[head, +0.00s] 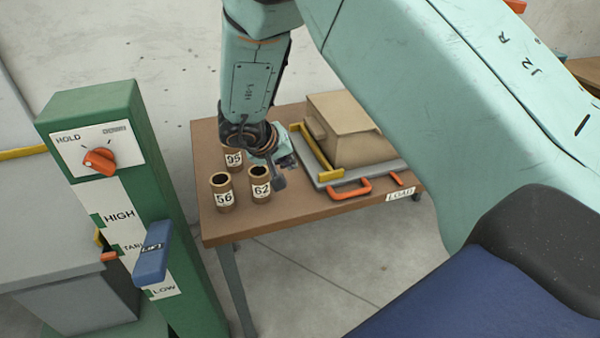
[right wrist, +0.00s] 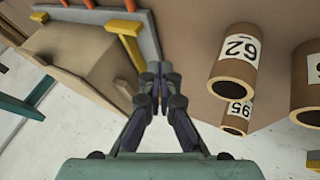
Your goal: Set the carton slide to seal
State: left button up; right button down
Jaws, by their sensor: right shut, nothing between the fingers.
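The carton slide, a grey plate (head: 325,177) with yellow stops (head: 315,150) and orange handles (head: 350,190), lies on the right part of the brown table. A tan carton (head: 345,125) sits on it. A label LOAD (head: 400,194) is on the table edge beside the slide. My right gripper (head: 279,181) is shut and empty, between the cores and the slide's left side. In the right wrist view its fingers (right wrist: 158,85) are together, with the slide's grey edge (right wrist: 146,42) just beyond. The left gripper is not in view. No seal mark is readable.
Cardboard cores numbered 62 (head: 260,185), 56 (head: 222,192) and 95 (head: 234,158) stand on the table close to my right gripper. A green post (head: 115,170) with an orange HOLD knob (head: 99,161) and a blue lever (head: 152,255) stands at left. The table's front strip is clear.

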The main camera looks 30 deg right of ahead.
jog(key=b+x, duration=0.4)
jog(key=x, duration=0.6)
jog(key=shift+d+f, duration=0.2)
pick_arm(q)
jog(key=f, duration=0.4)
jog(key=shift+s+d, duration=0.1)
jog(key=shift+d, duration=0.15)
pick_arm(e)
jog(key=shift+w+a, duration=0.1)
